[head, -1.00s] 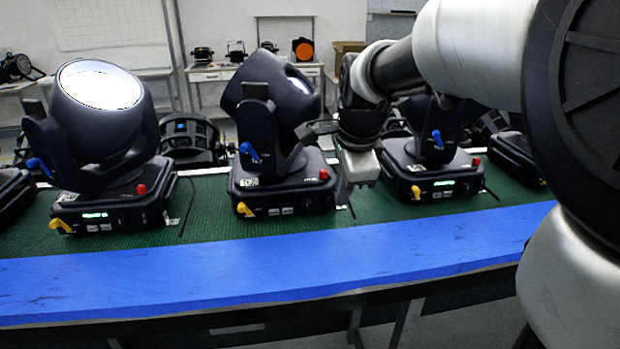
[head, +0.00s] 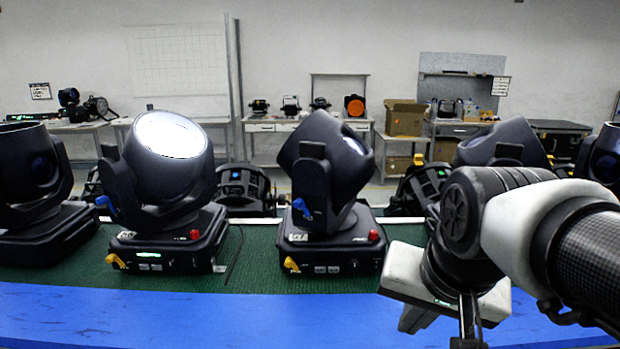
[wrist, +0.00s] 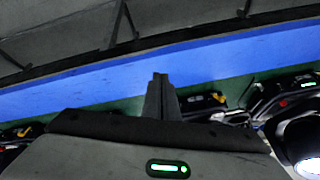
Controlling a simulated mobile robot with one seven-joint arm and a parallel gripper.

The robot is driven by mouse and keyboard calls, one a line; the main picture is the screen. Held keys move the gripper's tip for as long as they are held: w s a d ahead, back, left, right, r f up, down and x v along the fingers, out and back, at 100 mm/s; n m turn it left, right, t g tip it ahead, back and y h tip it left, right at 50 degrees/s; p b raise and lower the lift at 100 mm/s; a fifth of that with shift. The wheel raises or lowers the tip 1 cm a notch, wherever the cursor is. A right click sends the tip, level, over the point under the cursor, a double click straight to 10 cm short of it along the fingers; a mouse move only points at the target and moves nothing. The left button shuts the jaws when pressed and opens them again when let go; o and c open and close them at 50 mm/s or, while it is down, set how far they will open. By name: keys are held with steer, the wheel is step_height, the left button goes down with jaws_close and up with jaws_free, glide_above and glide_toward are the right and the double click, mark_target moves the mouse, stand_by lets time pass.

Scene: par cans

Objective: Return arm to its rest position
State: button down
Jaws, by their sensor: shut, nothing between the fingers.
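My gripper (wrist: 160,82) shows in the wrist view with its dark fingers together and nothing between them. Beyond the fingers are the blue table edge and a strip of green mat. In the head view my arm reaches in from the right. Its wrist and pale hand hang at the lower right, in front of the row of lamps. The fingers are hard to make out there. No lamp is held.
Several dark moving-head lamps stand along the green mat (head: 258,262), including a lit one (head: 172,135) and a tilted one (head: 325,165). The blue table border (head: 200,315) runs in front. Behind are workbenches and a cardboard box (head: 405,118).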

steer(key=s+f+n, duration=0.1)
steer(key=s+n, duration=0.3)
step_height(320, 180, up, 14)
steer(key=p, duration=1.4)
steer(key=shift+a+f, duration=0.2)
